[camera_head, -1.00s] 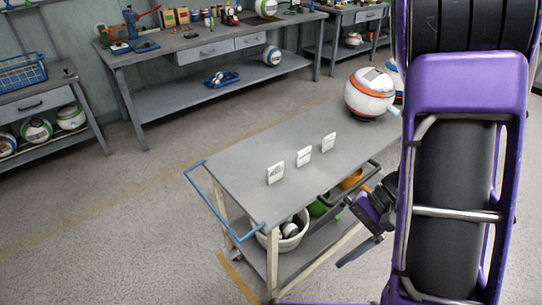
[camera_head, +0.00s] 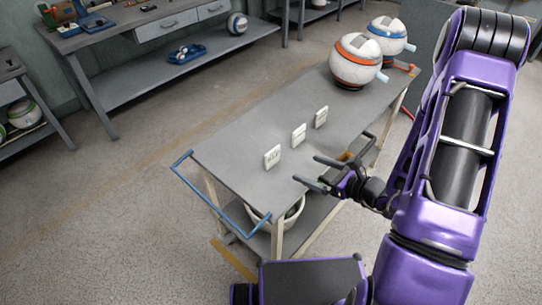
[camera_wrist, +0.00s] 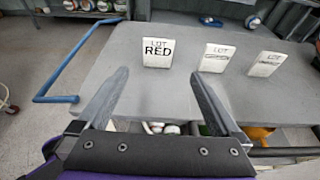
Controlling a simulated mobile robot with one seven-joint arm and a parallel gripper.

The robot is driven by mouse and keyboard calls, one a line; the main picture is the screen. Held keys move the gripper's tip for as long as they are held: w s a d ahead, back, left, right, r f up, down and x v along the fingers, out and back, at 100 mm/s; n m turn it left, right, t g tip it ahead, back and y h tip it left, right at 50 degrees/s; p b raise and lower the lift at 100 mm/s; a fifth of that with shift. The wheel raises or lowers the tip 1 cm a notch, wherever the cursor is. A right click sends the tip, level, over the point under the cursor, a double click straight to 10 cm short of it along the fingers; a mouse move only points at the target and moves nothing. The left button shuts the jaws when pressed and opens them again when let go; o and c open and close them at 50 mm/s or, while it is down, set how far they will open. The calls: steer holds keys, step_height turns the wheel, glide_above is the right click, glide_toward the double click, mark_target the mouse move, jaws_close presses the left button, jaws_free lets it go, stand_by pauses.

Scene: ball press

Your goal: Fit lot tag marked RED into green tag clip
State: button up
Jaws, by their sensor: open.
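The lot tag marked RED (camera_wrist: 157,53) stands upright on the grey cart top, a small white plate with black lettering. In the head view it is the tag (camera_head: 272,157) closest to the blue handle. My gripper (camera_head: 307,169) is open and empty at the cart's near long edge, to the right of the RED tag. In the wrist view its two fingers (camera_wrist: 160,75) point toward the tag, which appears beyond and between their tips, apart from them. I cannot make out the green tag clip in these frames.
Two more white tags (camera_wrist: 217,57) (camera_wrist: 266,63) stand in a row with the RED one. An orange-striped ball (camera_head: 355,62) and a blue-striped ball (camera_head: 390,40) are at the far end. A blue handle (camera_head: 185,175) and a dark side rail (camera_head: 365,148) edge the cart.

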glide_toward(274, 154)
steer(key=x, duration=0.5)
steer(key=shift+f, duration=0.2)
steer(key=shift+p+x, duration=0.3)
steer(key=shift+x, duration=2.4)
steer(key=shift+a+r, duration=0.1)
steer(key=shift+r, duration=0.05)
steer(key=c, duration=1.2)
